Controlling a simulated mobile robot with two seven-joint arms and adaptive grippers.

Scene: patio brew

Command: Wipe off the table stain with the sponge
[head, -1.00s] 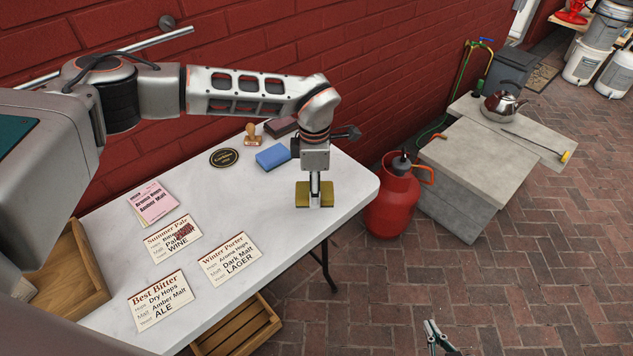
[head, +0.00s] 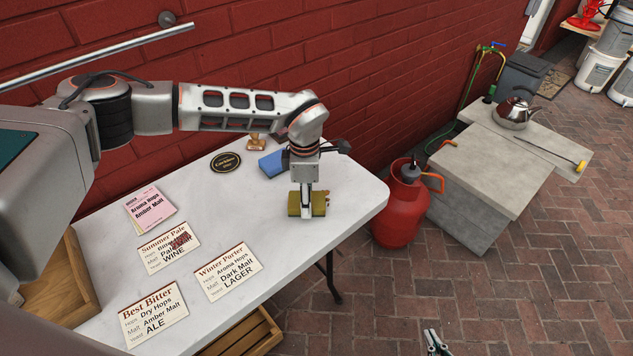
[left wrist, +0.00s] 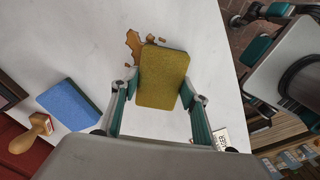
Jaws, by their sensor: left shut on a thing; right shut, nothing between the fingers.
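A yellow-green sponge (head: 293,203) is held by my left gripper (head: 306,198) over the right part of the white table (head: 230,310). In the left wrist view the sponge (left wrist: 163,78) sits between the two teal fingers. It is at or just above the tabletop; I cannot tell whether it touches. A brown stain (left wrist: 133,43) shows beside the sponge's far edge in that view, with small spots around it. The sponge hides part of the stained area. My right gripper (head: 435,340) is shut and empty at the bottom edge of the head view, over the brick floor.
A blue block (head: 273,163), a wooden stamp (head: 256,143) and a round dark coaster (head: 226,162) lie near the wall. Several recipe cards (head: 155,314) lie at the left. A red gas cylinder (head: 400,210) stands beyond the table's right end.

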